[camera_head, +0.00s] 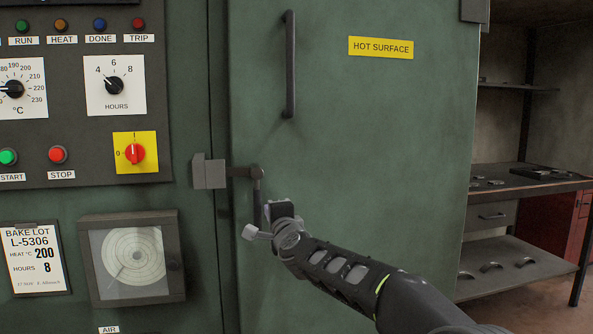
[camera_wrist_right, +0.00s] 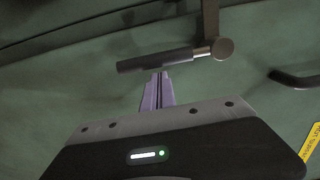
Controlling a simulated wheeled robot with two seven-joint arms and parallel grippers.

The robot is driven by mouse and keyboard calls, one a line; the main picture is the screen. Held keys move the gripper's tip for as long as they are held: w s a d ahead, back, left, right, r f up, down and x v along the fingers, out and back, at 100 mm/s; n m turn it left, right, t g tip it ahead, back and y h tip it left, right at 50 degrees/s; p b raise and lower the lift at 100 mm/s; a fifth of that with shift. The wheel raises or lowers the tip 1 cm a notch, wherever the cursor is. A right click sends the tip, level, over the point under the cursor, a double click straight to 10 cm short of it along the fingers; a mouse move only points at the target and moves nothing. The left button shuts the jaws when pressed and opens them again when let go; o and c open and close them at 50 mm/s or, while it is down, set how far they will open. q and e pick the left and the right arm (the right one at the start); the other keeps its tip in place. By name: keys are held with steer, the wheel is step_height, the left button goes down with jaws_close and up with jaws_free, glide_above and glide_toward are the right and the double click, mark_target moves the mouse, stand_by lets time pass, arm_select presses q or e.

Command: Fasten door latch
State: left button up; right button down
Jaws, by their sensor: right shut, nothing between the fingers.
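The green oven door (camera_head: 400,130) appears shut against the panel on its left. Its latch (camera_head: 257,180) is at the door's left edge: a dark bar reaches from the pivot to a grey block (camera_head: 209,172) on the frame, and an arm hangs down behind my gripper. In the right wrist view the latch's dark round grip (camera_wrist_right: 155,60) lies nearly level. My right gripper (camera_wrist_right: 160,76) is shut and empty, its fingertips close against the grip's lower side; I cannot tell if they touch. In the head view my wrist hides the fingertips. My left gripper is not in view.
A vertical door handle (camera_head: 289,65) stands out above the latch. A control panel (camera_head: 80,90) and a chart recorder (camera_head: 133,258) are on the left. A workbench (camera_head: 500,185) with small parts is on the right.

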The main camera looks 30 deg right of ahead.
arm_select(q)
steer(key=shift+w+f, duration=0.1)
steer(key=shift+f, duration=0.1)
arm_select(e)
steer(key=shift+w+a+f+m, duration=0.1)
steer(key=shift+a+m, duration=0.2)
steer(key=shift+m, duration=0.1)
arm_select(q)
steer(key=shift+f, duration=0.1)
